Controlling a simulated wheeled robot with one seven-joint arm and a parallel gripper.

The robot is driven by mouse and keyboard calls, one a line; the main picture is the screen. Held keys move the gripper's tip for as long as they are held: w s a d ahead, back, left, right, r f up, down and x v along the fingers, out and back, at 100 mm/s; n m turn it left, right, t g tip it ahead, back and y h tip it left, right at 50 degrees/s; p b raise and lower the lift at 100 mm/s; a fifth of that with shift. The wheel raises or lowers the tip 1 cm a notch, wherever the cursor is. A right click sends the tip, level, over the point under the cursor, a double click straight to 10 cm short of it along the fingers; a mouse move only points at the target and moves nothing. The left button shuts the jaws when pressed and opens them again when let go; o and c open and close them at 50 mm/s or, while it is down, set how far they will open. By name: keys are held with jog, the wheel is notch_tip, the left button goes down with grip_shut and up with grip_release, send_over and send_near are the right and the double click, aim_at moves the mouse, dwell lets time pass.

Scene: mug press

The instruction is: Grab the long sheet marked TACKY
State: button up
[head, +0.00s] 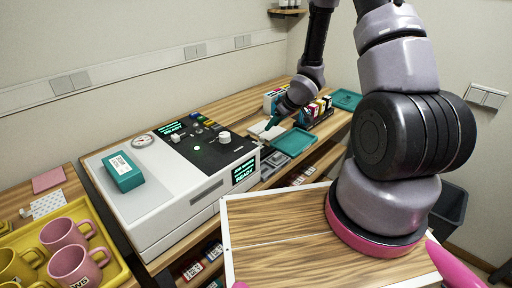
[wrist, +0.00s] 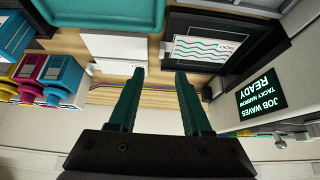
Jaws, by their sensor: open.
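The sheet marked TACKY (wrist: 208,50) is white with teal wavy lines. In the wrist view it lies in a black output tray (wrist: 188,22) at upper right, beside the machine's lit display. I cannot make it out for sure in the head view. My gripper (wrist: 160,72) is open, its two teal fingers apart with nothing between them. The fingertips show below and left of the sheet in the wrist view, apart from it. In the head view my gripper (head: 270,124) hangs just past the machine's far right end.
The white printer (head: 190,180) has a lit READY display (wrist: 262,93). White stacked paper (wrist: 112,45) lies left of the sheet in the wrist view. A teal tray (head: 295,141) and colored ink bottles (head: 318,108) stand close by. Mugs (head: 75,262) sit in a yellow tray.

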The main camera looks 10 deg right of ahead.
aim_at(262, 138)
jog(key=x, duration=0.3)
jog(key=shift+w+a+f, duration=0.1)
jog(key=shift+w+f, duration=0.05)
jog(key=shift+f, duration=0.15)
jog(key=shift+x, duration=2.7)
jog(key=shift+a+f, duration=0.1)
grip_shut()
